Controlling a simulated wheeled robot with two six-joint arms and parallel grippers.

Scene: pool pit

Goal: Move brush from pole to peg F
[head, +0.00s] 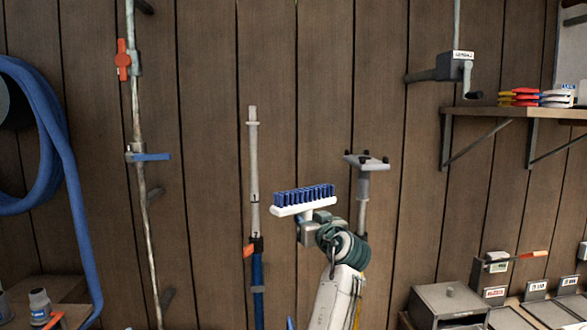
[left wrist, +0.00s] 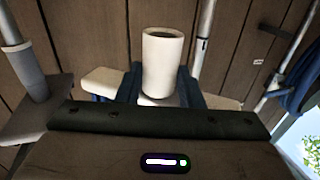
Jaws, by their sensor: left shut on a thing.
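The brush (head: 305,199) has a white body and blue bristles that point up in the head view. My left gripper (head: 316,222) is shut on it from below. In the left wrist view the brush's white socket (left wrist: 162,65) stands between my left fingers (left wrist: 160,98), and the white body shows on both sides. The pole (head: 254,170), pale above with a blue lower part, stands upright left of the brush; its top end is bare and the brush is apart from it. I cannot make out a peg marked F. My right gripper is not in view.
A second pole with a flat bracket head (head: 366,161) stands close right of my left arm. A blue hose (head: 62,150) hangs at the left. A shelf (head: 520,112) juts out at the upper right, and boxes (head: 450,303) stand at the lower right.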

